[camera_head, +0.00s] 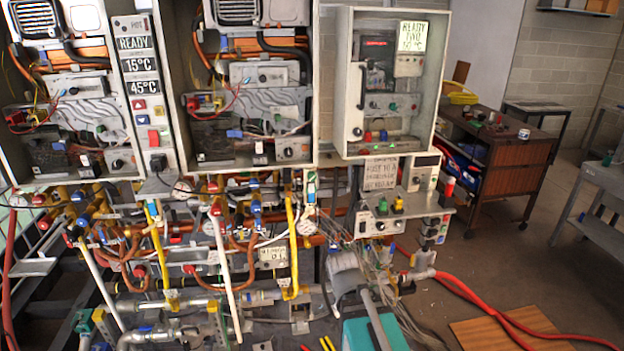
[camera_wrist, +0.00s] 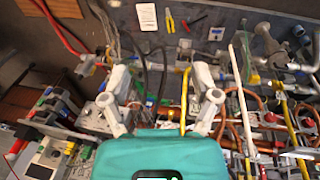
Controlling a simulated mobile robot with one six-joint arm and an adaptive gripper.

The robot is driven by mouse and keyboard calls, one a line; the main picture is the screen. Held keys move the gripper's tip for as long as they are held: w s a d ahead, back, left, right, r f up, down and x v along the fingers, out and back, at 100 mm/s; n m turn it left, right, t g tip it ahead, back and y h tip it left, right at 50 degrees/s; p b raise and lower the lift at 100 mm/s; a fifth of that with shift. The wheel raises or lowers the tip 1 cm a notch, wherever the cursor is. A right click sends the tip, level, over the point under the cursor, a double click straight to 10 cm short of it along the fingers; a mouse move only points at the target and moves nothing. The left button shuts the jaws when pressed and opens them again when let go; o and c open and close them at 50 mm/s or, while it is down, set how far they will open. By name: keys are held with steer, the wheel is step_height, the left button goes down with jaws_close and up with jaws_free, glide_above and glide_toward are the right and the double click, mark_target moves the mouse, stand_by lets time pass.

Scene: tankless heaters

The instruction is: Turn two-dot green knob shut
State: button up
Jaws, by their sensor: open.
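A green knob (camera_head: 382,206) stands on a small grey control box (camera_head: 378,222) right of centre in the head view.
Open heater cabinets (camera_head: 250,90) fill the upper left and centre of the head view. Yellow, white and copper pipes (camera_head: 155,245) crowd below them. A red hose (camera_head: 470,298) lies on the floor at right.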

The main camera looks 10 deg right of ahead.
steer(key=w+d+r+n+t+h, duration=0.4)
steer(key=w+r+n+t, duration=0.15)
steer(key=w, duration=0.25)
steer(key=w+d+r+n+t+h, duration=0.3)
steer(key=w+d+r+n+t, duration=0.15)
steer(key=w+r, duration=0.35)
steer(key=w+a+r+n+t+y, duration=0.2)
steer(key=w+a+r+n+t, duration=0.3)
steer(key=w+n, duration=0.45)
steer(key=n+t+y, duration=0.2)
steer(key=n+y, duration=0.5)
steer(key=n, duration=0.8)
glide_toward(312, 178)
steer(key=shift+s+r, duration=0.15)
steer(key=shift+s, duration=1.6)
steer(key=shift+w, duration=0.2)
steer(key=w, duration=1.3)
steer(key=shift+w, duration=0.2)
